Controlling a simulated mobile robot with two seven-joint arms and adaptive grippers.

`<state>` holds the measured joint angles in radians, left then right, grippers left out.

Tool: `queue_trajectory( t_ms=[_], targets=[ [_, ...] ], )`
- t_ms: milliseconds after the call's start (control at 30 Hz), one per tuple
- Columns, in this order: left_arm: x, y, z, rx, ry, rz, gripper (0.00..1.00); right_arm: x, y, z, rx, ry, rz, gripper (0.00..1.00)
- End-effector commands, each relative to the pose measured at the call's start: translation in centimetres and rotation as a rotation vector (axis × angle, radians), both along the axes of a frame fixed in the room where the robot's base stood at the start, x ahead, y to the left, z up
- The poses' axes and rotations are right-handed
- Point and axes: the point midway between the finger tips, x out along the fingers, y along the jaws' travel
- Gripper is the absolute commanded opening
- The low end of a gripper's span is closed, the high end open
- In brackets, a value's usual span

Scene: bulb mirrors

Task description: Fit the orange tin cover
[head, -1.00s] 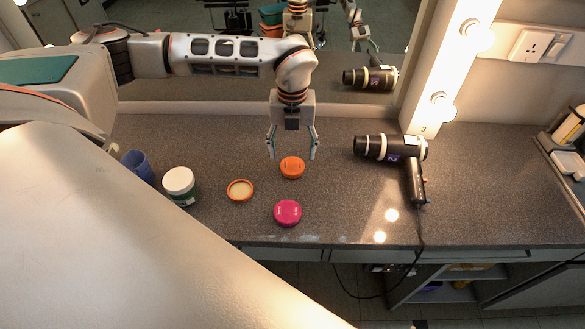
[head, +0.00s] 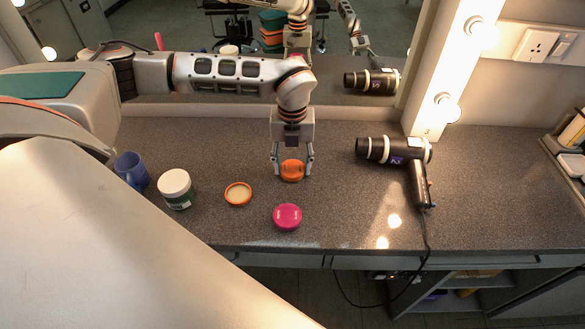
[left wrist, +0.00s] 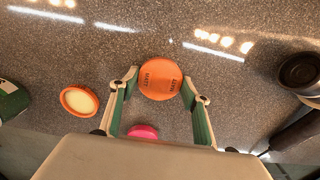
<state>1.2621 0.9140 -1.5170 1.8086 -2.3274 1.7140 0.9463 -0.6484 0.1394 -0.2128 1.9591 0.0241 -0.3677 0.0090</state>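The orange tin cover (head: 292,170) is a round orange disc lying on the grey counter; dark lettering on its top shows in the left wrist view (left wrist: 160,79). My left gripper (head: 292,173) points down over it, with one fingertip at each side of its rim; the fingers look closed against it. The cover appears to rest on the counter still. The open orange tin (head: 238,194), with pale contents, stands to the left of the cover, apart from it. It also shows in the left wrist view (left wrist: 79,101). My right gripper is not in view.
A pink round lid (head: 287,217) lies in front of the cover. A white-lidded green jar (head: 176,189) and a blue mug (head: 132,172) stand at the left. A black hair dryer (head: 395,152) lies at the right. The mirror rises behind; the counter's front edge is near.

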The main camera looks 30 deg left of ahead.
Motion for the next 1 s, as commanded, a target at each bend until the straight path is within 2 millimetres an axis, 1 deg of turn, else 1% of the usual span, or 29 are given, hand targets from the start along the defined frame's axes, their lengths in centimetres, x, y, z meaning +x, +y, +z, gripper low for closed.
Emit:
queue_trajectory(
  t_ms=[233, 367, 700, 1000],
  targets=[
    [0.0, 0.0, 0.0, 0.000, 0.001, 0.000, 0.26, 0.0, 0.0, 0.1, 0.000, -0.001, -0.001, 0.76],
    [0.0, 0.0, 0.5, 0.000, 0.000, 0.000, 0.26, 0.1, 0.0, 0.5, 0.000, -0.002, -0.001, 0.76],
    [0.0, 0.0, 3.0, 0.000, 0.000, -0.001, 0.26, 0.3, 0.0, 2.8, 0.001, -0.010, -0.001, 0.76],
    [0.0, 0.0, 5.1, 0.000, 0.000, 0.000, 0.26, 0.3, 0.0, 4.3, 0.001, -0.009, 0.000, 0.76]
  ],
)
